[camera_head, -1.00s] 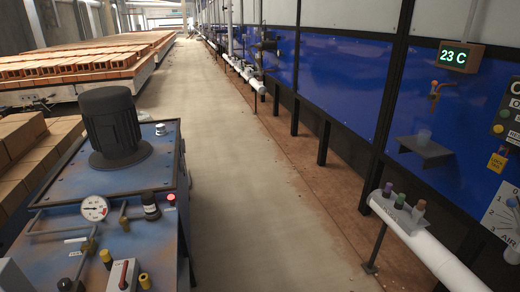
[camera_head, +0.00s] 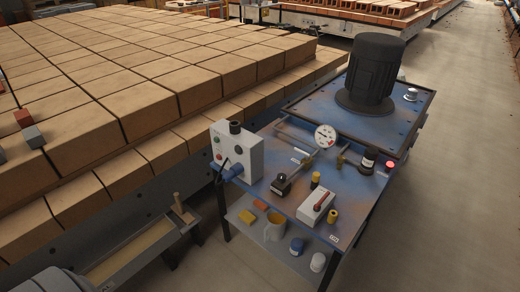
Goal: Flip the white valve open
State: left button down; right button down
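A white block with a red-brown lever (camera_head: 316,207) sits on the near right part of the blue machine's top (camera_head: 345,190). It is the only white, valve-like part I make out, and I cannot tell for sure that it is the valve. The lever lies along the block's top, and I cannot tell whether that is open or shut. Small yellow knobs (camera_head: 333,216) stand beside it. Neither of my grippers is in view.
A white control box (camera_head: 236,151) stands at the machine's left corner, near a pressure gauge (camera_head: 325,136). A black motor (camera_head: 371,70) rises behind. Stacked bricks (camera_head: 150,90) fill the left. The floor at right (camera_head: 450,170) is clear.

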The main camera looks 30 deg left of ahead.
aim_at(307, 158)
jog(key=u, duration=0.55)
jog(key=k, duration=0.5)
jog(key=u, duration=0.25)
jog(key=i, duration=0.65)
jog(key=z, duration=0.75)
jog(key=i, duration=0.45)
jog(key=z, duration=0.5)
